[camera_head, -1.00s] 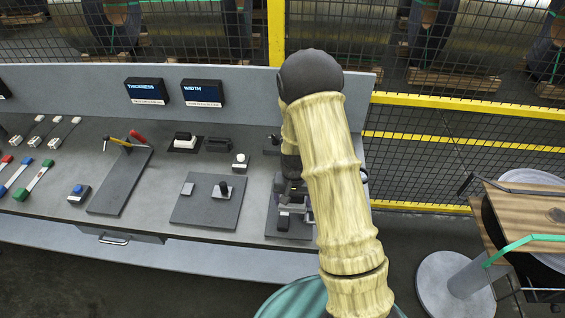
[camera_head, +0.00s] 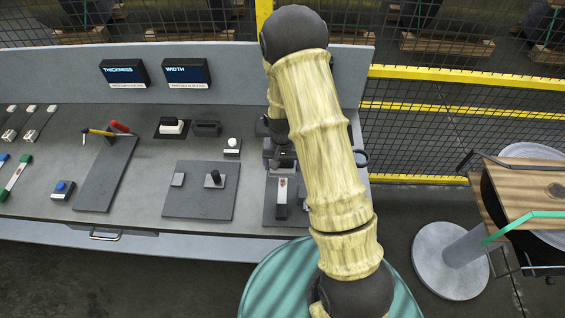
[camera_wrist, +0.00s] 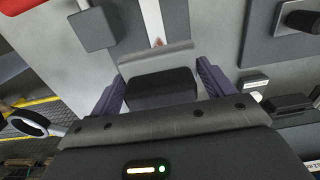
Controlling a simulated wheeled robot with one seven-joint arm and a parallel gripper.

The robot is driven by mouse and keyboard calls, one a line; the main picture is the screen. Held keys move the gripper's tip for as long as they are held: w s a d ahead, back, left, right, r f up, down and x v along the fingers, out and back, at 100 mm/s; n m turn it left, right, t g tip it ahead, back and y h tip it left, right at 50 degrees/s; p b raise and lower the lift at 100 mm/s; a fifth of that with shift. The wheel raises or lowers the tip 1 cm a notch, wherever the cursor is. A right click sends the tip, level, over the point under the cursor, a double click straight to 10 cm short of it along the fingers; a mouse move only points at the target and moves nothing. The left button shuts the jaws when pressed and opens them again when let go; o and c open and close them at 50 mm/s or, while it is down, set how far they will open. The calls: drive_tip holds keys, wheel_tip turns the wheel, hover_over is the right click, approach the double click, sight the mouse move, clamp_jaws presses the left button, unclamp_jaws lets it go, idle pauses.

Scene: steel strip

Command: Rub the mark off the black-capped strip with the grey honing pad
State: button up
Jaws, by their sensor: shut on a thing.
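The black-capped strip (camera_head: 282,191) lies on a dark plate at the console's right end, its black end (camera_head: 281,211) toward the front edge. A reddish-brown mark shows on its pale face. In the wrist view the strip (camera_wrist: 152,17) runs up from the held pad, with the mark (camera_wrist: 157,43) just beyond the pad's edge. My gripper (camera_wrist: 163,90) is shut on the grey honing pad (camera_wrist: 155,58), whose dark upper block sits between the purple fingers. The pad is over or beside the strip; I cannot tell whether it touches. My arm partly hides this area in the head view.
A dark plate with a knob (camera_head: 213,179) and small block lies left of the strip. A white button (camera_head: 232,146) and switches stand behind. A grey block (camera_wrist: 92,28) is close beside the strip. A yellow-railed mesh fence (camera_head: 450,79) stands behind.

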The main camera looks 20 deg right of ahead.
sight(287, 184)
drive_tip(key=shift+f+b, duration=2.65)
drive_tip(key=shift+f, duration=0.95)
drive_tip(key=shift+f, duration=0.4)
drive_tip(key=shift+a, duration=0.1)
drive_tip(key=shift+w+a, duration=0.25)
drive_tip(key=shift+a, duration=0.5)
drive_tip(key=shift+d, duration=0.15)
drive_tip(key=shift+s+d+b, duration=0.2)
drive_tip(key=shift+s+d, duration=0.1)
drive_tip(key=shift+d, duration=0.5)
drive_tip(key=shift+s+d+b, duration=0.2)
drive_tip(key=shift+s+d, duration=0.1)
drive_tip(key=shift+d, duration=0.5)
drive_tip(key=shift+a, duration=0.15)
